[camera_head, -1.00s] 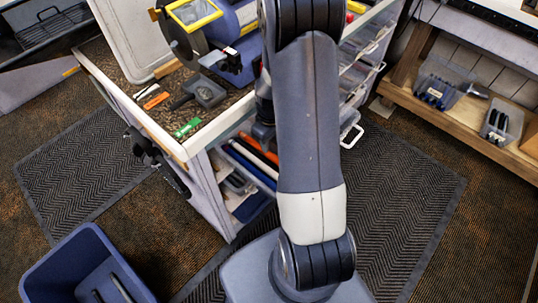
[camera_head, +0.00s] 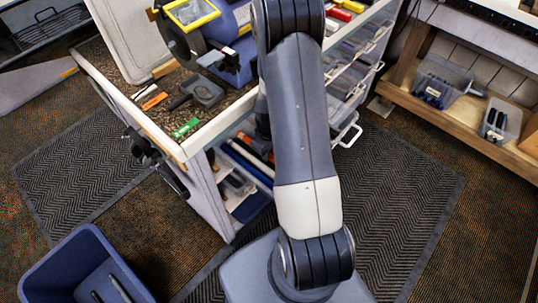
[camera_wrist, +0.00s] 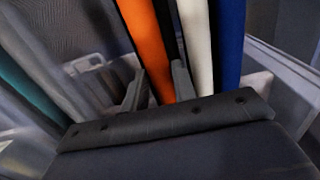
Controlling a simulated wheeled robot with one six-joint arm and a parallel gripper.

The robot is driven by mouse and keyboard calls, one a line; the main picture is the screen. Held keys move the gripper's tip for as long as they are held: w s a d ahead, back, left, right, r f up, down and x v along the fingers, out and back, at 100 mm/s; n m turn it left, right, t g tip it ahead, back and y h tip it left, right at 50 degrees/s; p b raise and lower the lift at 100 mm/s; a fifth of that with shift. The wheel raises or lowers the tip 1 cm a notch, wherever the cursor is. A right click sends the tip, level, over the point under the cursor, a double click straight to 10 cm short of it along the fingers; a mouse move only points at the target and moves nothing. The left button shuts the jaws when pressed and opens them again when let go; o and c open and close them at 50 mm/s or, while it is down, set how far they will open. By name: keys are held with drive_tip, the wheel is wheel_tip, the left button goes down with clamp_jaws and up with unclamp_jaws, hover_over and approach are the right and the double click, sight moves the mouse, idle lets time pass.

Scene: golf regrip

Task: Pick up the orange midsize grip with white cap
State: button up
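The orange grip (camera_wrist: 146,40) runs down through the wrist view, between the two fingers of my gripper (camera_wrist: 160,70). The fingers stand apart, with the left one close to its left edge and a dark gap towards the right one. I cannot tell whether either finger touches it. Its white cap does not show. A white grip (camera_wrist: 195,50) and a blue grip (camera_wrist: 229,45) lie just to its right.
A teal grip (camera_wrist: 28,88) lies at the left of the wrist view. In the head view, the bench (camera_head: 180,145) holds tools and a small green piece (camera_head: 186,128). Clear drawers (camera_head: 352,70) stand right of my arm. A blue bin (camera_head: 75,250) is on the floor.

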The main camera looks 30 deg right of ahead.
drive_tip(key=c, duration=0.4)
drive_tip(key=shift+r, duration=0.1)
drive_tip(key=shift+c, duration=0.2)
wheel_tip(320, 180, up, 12)
drive_tip(key=f, duration=0.1)
drive_tip(key=s+a+b, duration=0.1)
drive_tip(key=s+b, duration=0.1)
drive_tip(key=s, duration=1.6)
drive_tip(key=shift+r, duration=0.4)
wheel_tip(320, 180, up, 5)
drive_tip(key=p, duration=0.4)
drive_tip(key=shift+p, duration=0.4)
